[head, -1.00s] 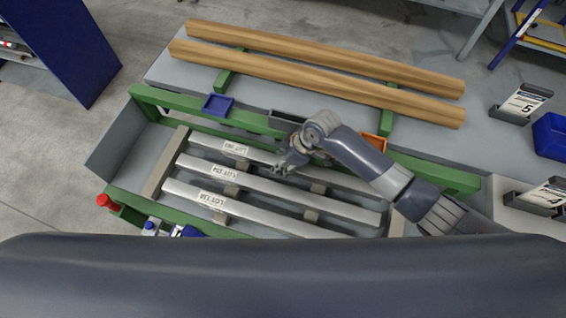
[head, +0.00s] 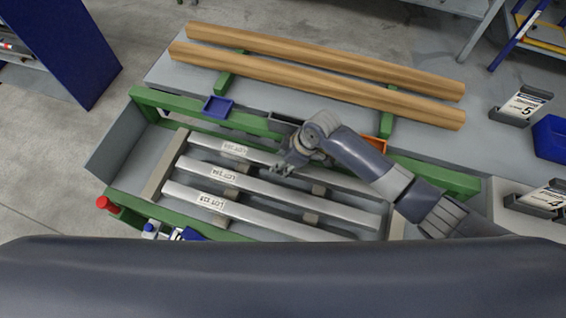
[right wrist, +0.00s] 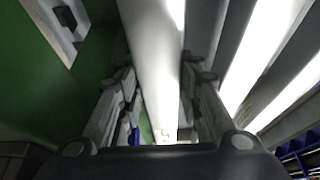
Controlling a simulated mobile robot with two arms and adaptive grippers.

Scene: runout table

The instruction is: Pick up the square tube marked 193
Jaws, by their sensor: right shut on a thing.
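Three pale square tubes lie side by side across wooden bearers in the green-framed table. The far tube (head: 262,156) has a white lot label that looks like 193, though the print is small and upside down. My right gripper (head: 283,169) is shut on this far tube near its middle, partly hiding it. In the right wrist view, the fingers (right wrist: 158,82) stand on both sides of the tube (right wrist: 155,40). The middle tube (head: 300,194) and the near tube (head: 275,219) lie apart from the gripper. My left gripper is not in view.
Two long wooden beams (head: 320,58) lie behind on the grey table top. A blue tray (head: 218,106), a dark tray (head: 285,120) and an orange tray (head: 376,143) sit along the green rail. Numbered signs (head: 522,105) stand at the right. A red knob (head: 104,203) is at the front left.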

